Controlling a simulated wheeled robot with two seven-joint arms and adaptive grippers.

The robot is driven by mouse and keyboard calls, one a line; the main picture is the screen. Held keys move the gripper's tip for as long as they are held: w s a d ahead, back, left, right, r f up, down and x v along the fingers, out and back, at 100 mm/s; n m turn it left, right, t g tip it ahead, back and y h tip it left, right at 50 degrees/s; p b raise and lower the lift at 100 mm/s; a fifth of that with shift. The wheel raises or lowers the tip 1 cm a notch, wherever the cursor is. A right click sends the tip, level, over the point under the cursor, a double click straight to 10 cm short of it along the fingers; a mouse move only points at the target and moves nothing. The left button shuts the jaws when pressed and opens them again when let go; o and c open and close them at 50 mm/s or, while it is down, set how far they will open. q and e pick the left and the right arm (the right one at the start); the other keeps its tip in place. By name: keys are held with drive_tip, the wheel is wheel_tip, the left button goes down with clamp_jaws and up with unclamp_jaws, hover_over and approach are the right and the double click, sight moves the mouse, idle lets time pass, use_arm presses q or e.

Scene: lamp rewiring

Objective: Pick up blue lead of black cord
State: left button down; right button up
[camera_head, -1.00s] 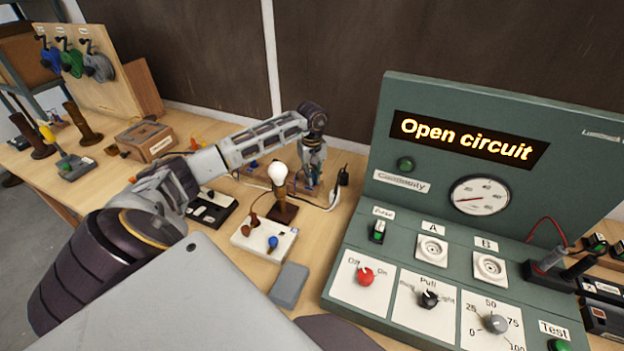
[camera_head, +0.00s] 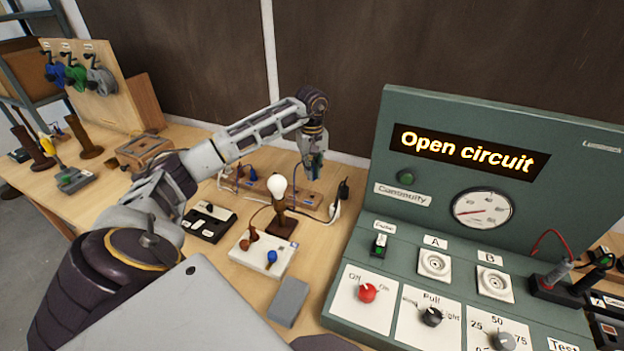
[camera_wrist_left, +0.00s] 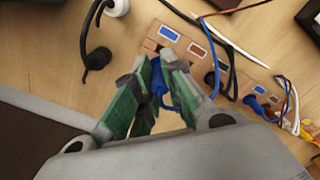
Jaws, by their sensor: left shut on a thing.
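My left gripper (camera_head: 314,174) is above the wooden terminal strip (camera_head: 299,196) behind the lamp. In the left wrist view its green-padded fingers (camera_wrist_left: 162,72) are shut on a blue lead (camera_wrist_left: 158,84), which shows between them; a blue loop hangs beside the right finger. The strip (camera_wrist_left: 170,32) there carries blue and brown labels. Black cord (camera_wrist_left: 232,62) runs at the right of the fingers, with a blue wire alongside at its upper part. The join between held lead and cord is hidden. My right gripper is not in view.
A bulb (camera_head: 277,184) stands on a post just left of the gripper. A white switch plate (camera_head: 262,254) is in front. A black plug (camera_head: 343,191) stands to the right, close to the green test panel (camera_head: 500,130). A grey block (camera_head: 288,300) lies at the front.

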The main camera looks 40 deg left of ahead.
use_arm(q)
drive_tip(key=shift+r, duration=0.8)
drive_tip(key=shift+r, duration=0.1)
